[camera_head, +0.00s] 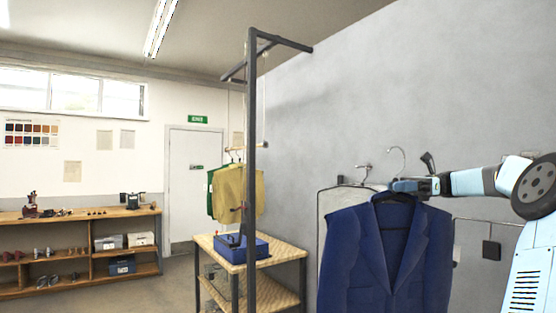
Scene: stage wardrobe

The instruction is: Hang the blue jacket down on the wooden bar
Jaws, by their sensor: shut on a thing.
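The blue jacket (345,262) hangs upright on a hanger at the right, close to me. The hanger's metal hook (402,152) sticks up above the collar, free of any bar. My gripper (398,186) is shut at the top of the hanger, just below the hook; the fingertips are small and hard to make out. The wooden bar (262,146) shows as a short end at the centre left, partly hidden behind a dark post. It is well to the left of the jacket and apart from it. A yellow garment (240,190) and a green garment (219,194) hang below it.
A dark metal frame (251,100) stands around the bar. A woven-top table (220,247) with a blue box (242,246) stands below the garments. A pale garment cover (333,200) hangs by the grey wall behind the jacket. A wooden shelf unit (80,215) stands far left.

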